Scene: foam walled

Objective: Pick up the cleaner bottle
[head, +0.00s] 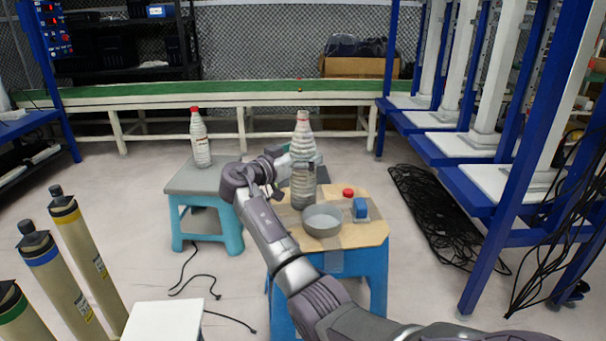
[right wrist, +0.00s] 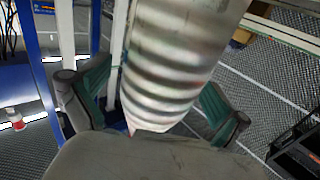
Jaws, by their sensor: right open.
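A ribbed, whitish bottle (head: 303,132), probably the cleaner bottle, stands upright on the wooden-topped blue table, with a pale pinkish top. A similar white bottle with a red cap (head: 200,142) stands on the grey-topped teal stool to the left. My right gripper (head: 291,168) is at mid-height of the bottle on the table, its arm reaching over from the front. In the right wrist view the ribbed bottle (right wrist: 170,65) lies between the two spread, green-padded fingers. Contact with the pads cannot be made out. My left gripper is out of view.
A grey bowl (head: 322,221), a blue block (head: 360,208) and a red-topped item (head: 348,193) sit close by on the wooden tabletop (head: 372,233). The teal stool (head: 205,180) adjoins on the left. Black cables (head: 440,215) lie on the floor at right.

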